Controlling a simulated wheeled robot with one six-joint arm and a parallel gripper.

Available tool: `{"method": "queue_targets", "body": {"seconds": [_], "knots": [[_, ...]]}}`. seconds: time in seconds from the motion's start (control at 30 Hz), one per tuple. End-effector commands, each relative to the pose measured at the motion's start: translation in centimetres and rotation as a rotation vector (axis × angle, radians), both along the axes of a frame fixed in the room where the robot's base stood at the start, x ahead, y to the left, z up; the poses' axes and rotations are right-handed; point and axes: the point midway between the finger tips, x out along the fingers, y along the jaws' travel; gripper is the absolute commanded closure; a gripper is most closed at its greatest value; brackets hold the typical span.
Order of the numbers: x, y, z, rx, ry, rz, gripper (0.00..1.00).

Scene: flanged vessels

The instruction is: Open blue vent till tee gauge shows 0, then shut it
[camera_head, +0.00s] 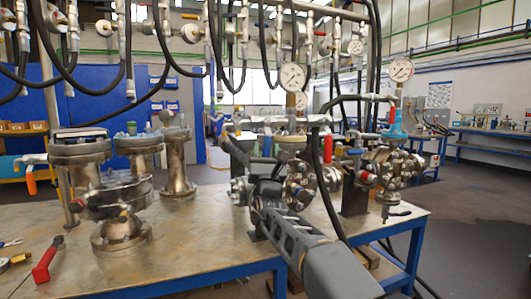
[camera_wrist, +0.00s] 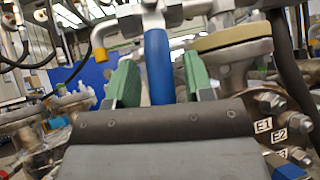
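A blue vent handle (camera_head: 266,146) hangs down from the pipework on the middle flanged vessel (camera_head: 300,180). In the wrist view the blue handle (camera_wrist: 157,68) stands upright between the green fingertips of my gripper (camera_wrist: 158,80). The fingers are open, one on each side, with a visible gap to the handle.
A second gauge (camera_head: 401,69) rises above the right assembly, over a blue fitting (camera_head: 395,131). A red handle (camera_head: 328,149) is close right of my gripper. Flanged vessels (camera_head: 121,200) stand left on the metal table (camera_head: 190,250). A red tool (camera_head: 46,262) lies front left. Black hoses hang overhead.

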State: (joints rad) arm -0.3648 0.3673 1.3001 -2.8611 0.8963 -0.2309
Motion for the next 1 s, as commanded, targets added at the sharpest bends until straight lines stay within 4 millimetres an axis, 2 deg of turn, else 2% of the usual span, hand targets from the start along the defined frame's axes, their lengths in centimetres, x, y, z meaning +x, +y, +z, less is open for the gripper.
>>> {"method": "queue_targets", "body": {"seconds": [0.37, 1.0], "knots": [[-0.5, -0.1, -0.7, 0.0, 0.002, 0.0, 0.5], [-8.4, -0.5, -7.9, 0.0, 0.002, 0.002, 0.5]]}}
